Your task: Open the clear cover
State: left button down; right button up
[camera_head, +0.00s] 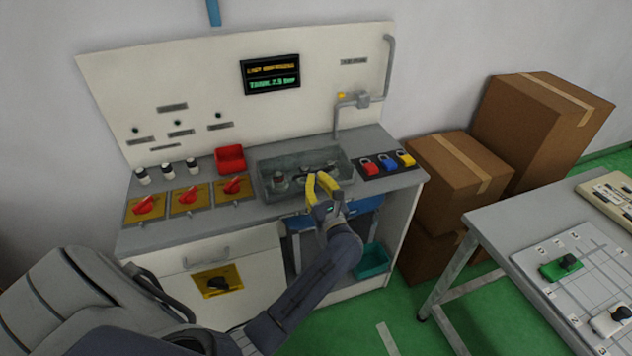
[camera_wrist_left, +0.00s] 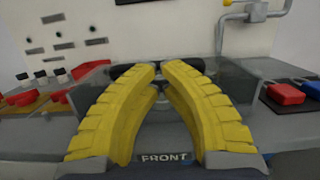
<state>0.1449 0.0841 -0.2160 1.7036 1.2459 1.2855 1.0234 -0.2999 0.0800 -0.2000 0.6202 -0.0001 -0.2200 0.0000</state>
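The clear cover (camera_head: 330,160) is a see-through grey box-like lid over the middle of the bench. It looks closed, with dark parts visible through it. It also fills the middle of the left wrist view (camera_wrist_left: 235,85). My left gripper (camera_head: 316,178) has yellow fingers and is at the cover's front edge. In the left wrist view its fingertips (camera_wrist_left: 160,68) come almost together in front of a dark, handle-like bar (camera_wrist_left: 125,70). I see nothing clearly held between them; whether they touch the bar is hidden. My right gripper is in neither view.
Red rotary switches (camera_head: 190,196) and a red bin (camera_head: 230,158) are left of the cover. Red, blue and yellow padlocks (camera_head: 388,162) lie to its right. A pipe (camera_head: 388,75) runs behind. Cardboard boxes (camera_head: 460,165) and a grey table (camera_head: 500,215) stand at right.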

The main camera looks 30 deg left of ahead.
pick_arm(q)
jog(key=shift+r, duration=0.4)
jog(key=shift+r, duration=0.1)
jog(key=shift+a+r+g+h, duration=0.1)
jog(key=shift+r+g+h, duration=0.2)
jog(key=shift+g, duration=0.1)
jog(key=shift+w+r+h, duration=0.1)
jog(key=shift+r+h, duration=0.15)
jog(key=shift+h, duration=0.05)
